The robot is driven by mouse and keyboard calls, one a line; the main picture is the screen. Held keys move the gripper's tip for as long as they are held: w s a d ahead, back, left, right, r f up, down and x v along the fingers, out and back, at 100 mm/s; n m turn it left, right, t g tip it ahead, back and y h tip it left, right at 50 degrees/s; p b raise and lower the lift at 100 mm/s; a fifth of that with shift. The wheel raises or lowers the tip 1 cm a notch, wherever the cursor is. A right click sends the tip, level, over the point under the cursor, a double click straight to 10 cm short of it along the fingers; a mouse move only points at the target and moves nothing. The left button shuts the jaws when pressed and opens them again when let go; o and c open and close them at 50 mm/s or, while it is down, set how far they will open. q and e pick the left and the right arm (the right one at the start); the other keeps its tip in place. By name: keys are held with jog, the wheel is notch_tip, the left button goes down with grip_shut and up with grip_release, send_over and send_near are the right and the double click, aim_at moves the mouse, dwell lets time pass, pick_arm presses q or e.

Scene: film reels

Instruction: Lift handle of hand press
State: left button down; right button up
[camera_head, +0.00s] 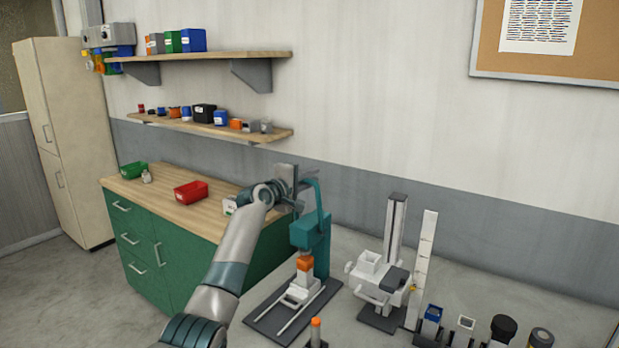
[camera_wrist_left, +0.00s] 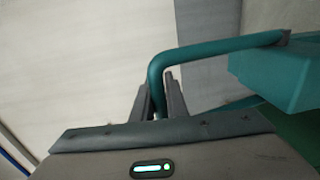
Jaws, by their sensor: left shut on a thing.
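The hand press (camera_head: 310,235) is a teal machine on a dark base plate, with an orange and white part under its head. Its teal bent-bar handle (camera_head: 318,192) rises from the top of the head. In the left wrist view the handle (camera_wrist_left: 215,50) runs from the teal body at right and bends down between my fingers. My left gripper (camera_head: 300,180) is at the handle's free end, above and behind the press head. The left wrist view shows my left gripper (camera_wrist_left: 160,98) shut on the handle. My right gripper is not in view.
A white and grey device with a tall column (camera_head: 392,250) stands right of the press, beside a pale upright ruler (camera_head: 425,260). Several small items stand at the lower right. A green cabinet (camera_head: 160,250) with red (camera_head: 190,191) and green bins is at left. Shelves hang behind.

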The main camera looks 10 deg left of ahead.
pick_arm(q)
jog(key=shift+d+f, duration=0.15)
jog(key=shift+f, duration=0.4)
jog(key=shift+d+f, duration=0.15)
jog(key=shift+f, duration=0.4)
jog(key=c, duration=2)
grip_release()
jog(key=shift+c, duration=0.2)
jog(key=shift+o, duration=1.4)
jog(key=shift+w+f, duration=0.1)
jog(key=shift+w, duration=0.2)
jog(key=shift+s+a, duration=0.1)
jog(key=shift+s, duration=0.1)
jog(key=r+b+v, duration=0.1)
jog(key=b+v, duration=0.3)
jog(key=v, duration=1.3)
jog(key=shift+b, duration=0.4)
